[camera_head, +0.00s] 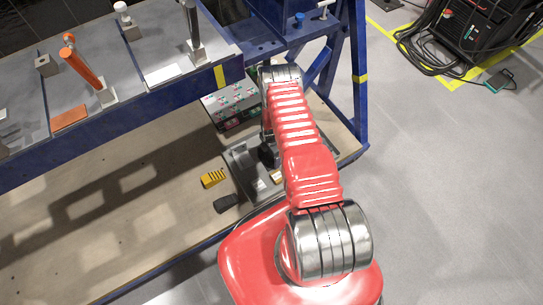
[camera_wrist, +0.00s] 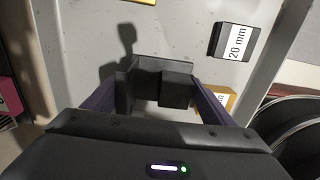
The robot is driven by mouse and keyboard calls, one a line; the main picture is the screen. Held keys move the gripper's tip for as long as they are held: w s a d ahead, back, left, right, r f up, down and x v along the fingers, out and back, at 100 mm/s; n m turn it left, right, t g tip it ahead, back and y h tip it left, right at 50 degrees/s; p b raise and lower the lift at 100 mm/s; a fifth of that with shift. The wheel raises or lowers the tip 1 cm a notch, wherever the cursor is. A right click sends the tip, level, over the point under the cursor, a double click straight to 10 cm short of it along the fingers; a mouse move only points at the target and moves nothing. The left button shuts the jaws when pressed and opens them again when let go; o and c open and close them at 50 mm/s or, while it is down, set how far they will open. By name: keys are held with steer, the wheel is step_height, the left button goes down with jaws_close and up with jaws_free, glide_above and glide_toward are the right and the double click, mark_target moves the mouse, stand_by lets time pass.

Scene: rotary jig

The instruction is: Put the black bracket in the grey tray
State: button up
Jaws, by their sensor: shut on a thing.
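My gripper (camera_wrist: 157,92) is shut on the black bracket (camera_wrist: 165,72), a dark angled piece between the two fingers in the wrist view. Beneath it is the grey tray (camera_wrist: 85,35), and a dark shadow falls on its floor. Whether the bracket touches the floor I cannot tell. In the head view the tray (camera_head: 238,158) lies on the lower shelf under the bench, partly hidden by my red arm. There my gripper (camera_head: 267,154) is a small dark shape beside the arm, and the bracket cannot be made out.
A black block marked 20 mm (camera_wrist: 232,42) and an orange block (camera_wrist: 220,97) lie near the tray's right side. On the shelf are a yellow slotted piece (camera_head: 213,178) and a dark piece (camera_head: 226,203). A box (camera_head: 232,110) stands behind. A blue bench leg (camera_head: 360,85) stands right.

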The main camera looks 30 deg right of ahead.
steer(key=o, duration=1.2)
steer(key=shift+c, duration=0.2)
step_height(320, 180, up, 12)
stand_by(0.7)
